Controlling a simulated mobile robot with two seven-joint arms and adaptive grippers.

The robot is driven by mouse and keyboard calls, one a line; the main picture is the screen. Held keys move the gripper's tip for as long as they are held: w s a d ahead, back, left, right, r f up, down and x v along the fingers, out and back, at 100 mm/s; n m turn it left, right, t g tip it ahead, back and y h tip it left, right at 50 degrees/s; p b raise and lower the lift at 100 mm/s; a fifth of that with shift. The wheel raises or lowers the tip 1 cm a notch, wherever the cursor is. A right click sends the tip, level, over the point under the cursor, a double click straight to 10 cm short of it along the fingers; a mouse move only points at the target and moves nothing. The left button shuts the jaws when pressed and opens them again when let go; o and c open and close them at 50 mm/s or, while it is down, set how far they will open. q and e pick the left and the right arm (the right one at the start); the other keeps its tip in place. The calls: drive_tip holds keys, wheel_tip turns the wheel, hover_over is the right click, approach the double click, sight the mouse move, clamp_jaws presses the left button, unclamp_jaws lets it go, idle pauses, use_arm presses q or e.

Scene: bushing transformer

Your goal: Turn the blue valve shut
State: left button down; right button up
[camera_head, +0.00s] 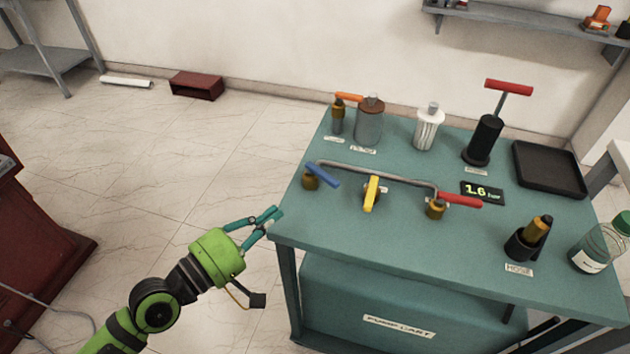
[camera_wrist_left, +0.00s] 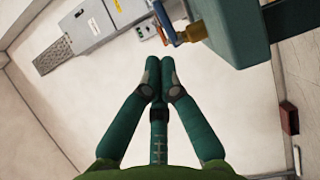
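The blue valve handle (camera_head: 322,175) sits on a brass valve body (camera_head: 310,183) near the left edge of the teal pump cart top. The handle lies slanted, its right end lower in the picture. My left gripper (camera_head: 274,216) is just off the cart's front left corner, apart from the valve and empty. In the left wrist view its two fingertips (camera_wrist_left: 160,72) are together with nothing between them. The blue handle (camera_wrist_left: 164,20) and its brass body (camera_wrist_left: 193,31) show beyond the fingertips there. My right gripper is not in view.
A grey pipe (camera_head: 375,174) runs behind a yellow-handled valve (camera_head: 371,193) to a red-handled valve (camera_head: 460,200). A display (camera_head: 482,191) reads 1.6.

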sight(322, 176)
use_arm(q)
drive_tip(key=p+x, duration=0.2)
drive_tip(key=x, duration=0.7)
drive_tip(key=shift+w+d, duration=0.6)
drive_tip(key=shift+w, duration=0.05)
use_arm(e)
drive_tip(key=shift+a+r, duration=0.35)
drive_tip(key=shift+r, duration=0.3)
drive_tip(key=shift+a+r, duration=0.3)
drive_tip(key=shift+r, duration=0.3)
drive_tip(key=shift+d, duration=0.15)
